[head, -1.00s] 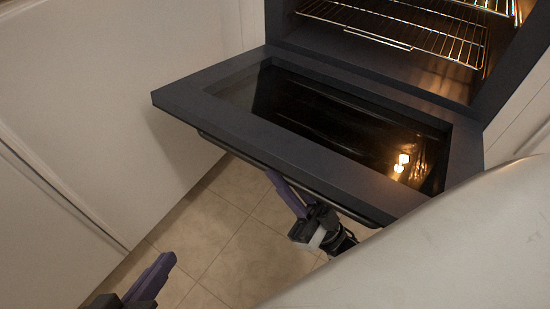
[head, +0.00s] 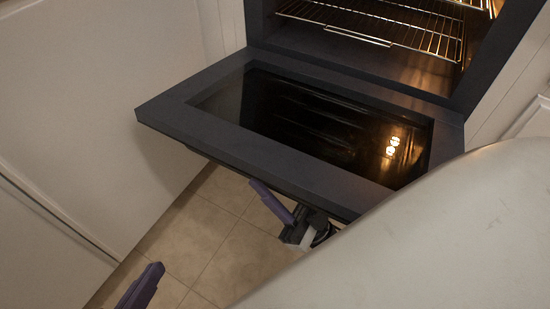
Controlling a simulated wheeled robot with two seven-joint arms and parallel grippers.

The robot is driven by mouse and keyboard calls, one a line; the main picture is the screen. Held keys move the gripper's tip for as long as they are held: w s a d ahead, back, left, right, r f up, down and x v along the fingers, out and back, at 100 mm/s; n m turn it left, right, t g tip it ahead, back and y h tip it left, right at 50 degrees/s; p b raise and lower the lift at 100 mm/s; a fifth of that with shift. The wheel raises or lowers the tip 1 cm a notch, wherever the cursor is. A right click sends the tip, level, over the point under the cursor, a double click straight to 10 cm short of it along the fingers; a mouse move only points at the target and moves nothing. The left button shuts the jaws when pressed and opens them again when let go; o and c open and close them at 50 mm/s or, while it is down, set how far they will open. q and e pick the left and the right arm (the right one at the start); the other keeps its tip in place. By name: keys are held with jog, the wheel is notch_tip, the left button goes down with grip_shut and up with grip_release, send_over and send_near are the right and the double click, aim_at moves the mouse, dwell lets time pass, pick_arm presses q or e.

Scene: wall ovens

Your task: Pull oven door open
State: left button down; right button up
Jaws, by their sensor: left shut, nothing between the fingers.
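The dark oven door (head: 225,135) is folded down and outward from the lit oven, close to flat, with its glass facing up. Its handle (head: 200,154) is mostly hidden under the door's front edge. My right gripper (head: 268,196), with purple fingers, is below that front edge, close to the handle. Whether its fingers touch or grip anything cannot be told. My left gripper (head: 143,284) is shut and empty at the bottom left, over the floor and apart from the door.
The oven cavity holds a wire rack (head: 385,28) and is lit inside. A white cabinet (head: 70,120) stands close on the left. Tiled floor (head: 215,240) is clear below the door. A large pale part of my own body covers the lower right.

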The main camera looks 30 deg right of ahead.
jog(key=v, duration=1)
jog(key=shift+f, duration=0.15)
